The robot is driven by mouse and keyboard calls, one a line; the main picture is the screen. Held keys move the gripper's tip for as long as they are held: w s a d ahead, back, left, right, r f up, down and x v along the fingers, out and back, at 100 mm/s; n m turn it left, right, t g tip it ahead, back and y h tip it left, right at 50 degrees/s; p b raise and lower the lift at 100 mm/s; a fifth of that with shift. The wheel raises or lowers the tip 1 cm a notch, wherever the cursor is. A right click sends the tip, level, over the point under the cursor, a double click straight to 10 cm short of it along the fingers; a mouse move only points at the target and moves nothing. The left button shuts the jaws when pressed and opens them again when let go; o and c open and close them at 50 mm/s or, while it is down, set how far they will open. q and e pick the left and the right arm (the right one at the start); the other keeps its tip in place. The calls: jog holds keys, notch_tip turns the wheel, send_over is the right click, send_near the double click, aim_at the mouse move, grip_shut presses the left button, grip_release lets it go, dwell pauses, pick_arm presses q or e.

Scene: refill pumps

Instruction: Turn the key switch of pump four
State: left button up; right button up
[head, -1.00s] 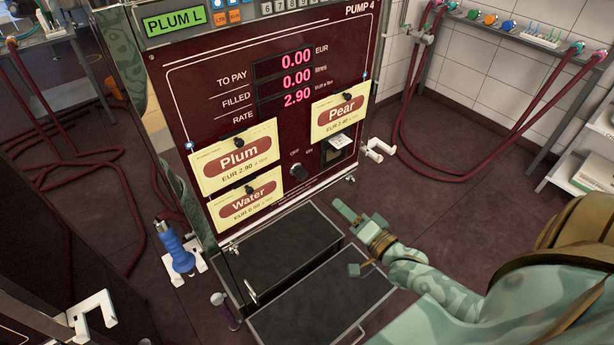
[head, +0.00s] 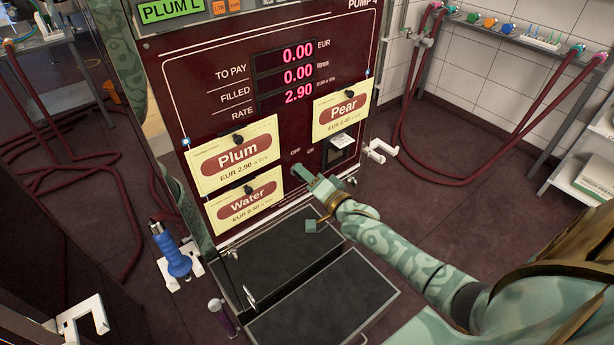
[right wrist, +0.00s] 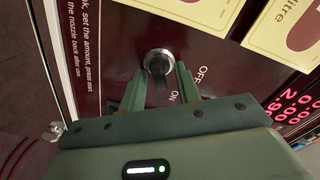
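The dark red front of pump four (head: 225,75) faces me in the head view. Its key switch (right wrist: 158,63) shows in the right wrist view as a round metal-rimmed knob beside the OFF and ON marks. My right gripper (head: 307,174) is at the panel, just below those marks, and hides the switch in the head view. In the right wrist view, the two green fingers of my right gripper (right wrist: 160,72) are apart, with the knob between their tips. I cannot tell whether they touch it. My left gripper is not in view.
Plum (head: 236,156), Water (head: 244,203) and Pear (head: 342,108) cards hang on the panel around the switch. A card slot (head: 341,148) is just right of my gripper. Dark trays (head: 322,300) lie below, and a blue-handled nozzle (head: 171,250) stands at the left.

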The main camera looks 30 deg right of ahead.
grip_shut()
jog(key=shift+r+n, duration=0.1)
jog(key=shift+n, duration=0.3)
jog(key=shift+r+n+p, duration=0.1)
jog(key=shift+n+p, duration=0.65)
jog(key=shift+n, duration=0.25)
jog(key=n+p, duration=0.1)
jog(key=n, duration=0.1)
jog(key=shift+n, duration=0.4)
jog(key=n, duration=0.3)
jog(key=shift+a+p, duration=0.15)
jog(key=shift+p, duration=0.2)
jog(key=shift+n, duration=1.7)
